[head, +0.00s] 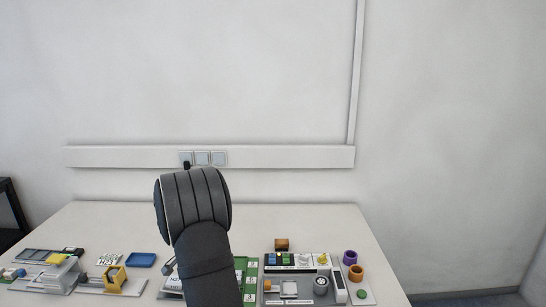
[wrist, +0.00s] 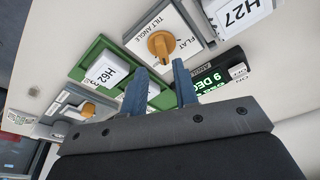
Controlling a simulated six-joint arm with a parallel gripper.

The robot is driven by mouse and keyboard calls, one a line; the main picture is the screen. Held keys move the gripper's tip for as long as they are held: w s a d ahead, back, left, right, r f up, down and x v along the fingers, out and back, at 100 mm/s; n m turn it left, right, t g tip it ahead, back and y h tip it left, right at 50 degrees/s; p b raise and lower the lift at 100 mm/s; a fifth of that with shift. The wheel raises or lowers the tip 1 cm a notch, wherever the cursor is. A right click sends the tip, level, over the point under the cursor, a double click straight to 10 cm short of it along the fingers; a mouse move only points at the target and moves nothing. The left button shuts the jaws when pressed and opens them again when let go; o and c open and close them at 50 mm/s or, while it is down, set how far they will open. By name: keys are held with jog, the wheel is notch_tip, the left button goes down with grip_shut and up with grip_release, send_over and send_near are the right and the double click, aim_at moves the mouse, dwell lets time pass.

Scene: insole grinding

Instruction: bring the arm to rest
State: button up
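My arm stands in the middle of the head view in dark ribbed covers, in front of the table (head: 300,222). My gripper is hidden behind the arm there. In the wrist view my gripper (wrist: 160,66) shows two blue fingers with a gap between them and nothing held. Beyond the fingers are an orange knob (wrist: 161,45) on a panel marked TILT ANGLE and FLAT, and a white block marked H62 (wrist: 108,70) in a green holder (wrist: 91,54). I cannot tell how far the fingertips are from them.
A white block marked H27 (wrist: 238,10) and a dark display (wrist: 208,78) lie near the gripper in the wrist view. On the table are a blue tray (head: 141,260), a yellow holder (head: 115,278), a purple ring (head: 350,257) and an orange ring (head: 356,273). The table's back strip is clear.

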notch_tip(320, 180, up, 4)
jog(key=shift+f, duration=0.1)
notch_tip(320, 180, down, 6)
jog(key=shift+f, duration=0.45)
jog(key=shift+n+y, duration=0.5)
jog(key=shift+n, duration=2.1)
notch_tip(320, 180, up, 9)
jog(key=m, duration=0.4)
jog(key=shift+h, duration=0.4)
jog(key=shift+w+a+f, duration=0.1)
jog(key=shift+a+f, duration=0.05)
jog(key=shift+f, duration=1.3)
jog(key=shift+w+a+f, duration=0.1)
jog(key=shift+f, duration=1.35)
